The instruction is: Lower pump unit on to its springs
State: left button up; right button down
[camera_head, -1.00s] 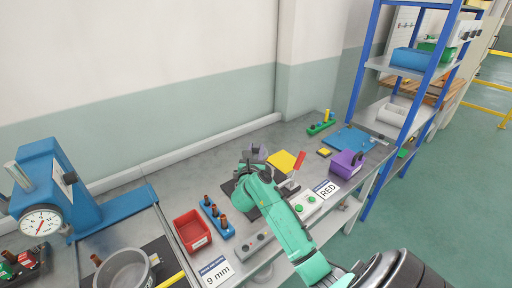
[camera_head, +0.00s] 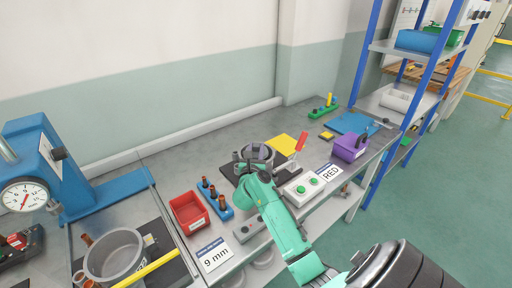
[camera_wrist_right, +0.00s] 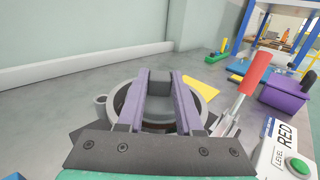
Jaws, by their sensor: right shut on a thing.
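My right arm reaches over the bench, and its gripper (camera_head: 256,160) is at a round grey housing (camera_head: 268,151) on a dark plate (camera_head: 230,168). In the right wrist view, the gripper's two long purple-grey fingers (camera_wrist_right: 160,85) extend over the housing (camera_wrist_right: 206,112), whose rim shows on both sides of them. The gripper is shut on a part taken to be the pump unit, mostly hidden by the fingers and wrist. The springs are hidden, and I cannot tell whether the unit touches them. My left gripper is out of view.
A red-handled clamp (camera_wrist_right: 255,74) stands close to the right of the housing. A button box (camera_head: 303,188), purple bin (camera_head: 350,149), yellow sheet (camera_head: 282,144), red bin (camera_head: 189,212) and blue holder (camera_head: 221,210) surround it. A large grey pot (camera_head: 115,256) sits at lower left.

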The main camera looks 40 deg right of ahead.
jog(key=shift+f, duration=0.35)
jog(key=c, duration=0.5)
grip_release()
jog(key=shift+f, duration=0.1)
jog(key=shift+s, duration=0.1)
jog(key=shift+f, duration=0.1)
jog(key=shift+a, duration=0.15)
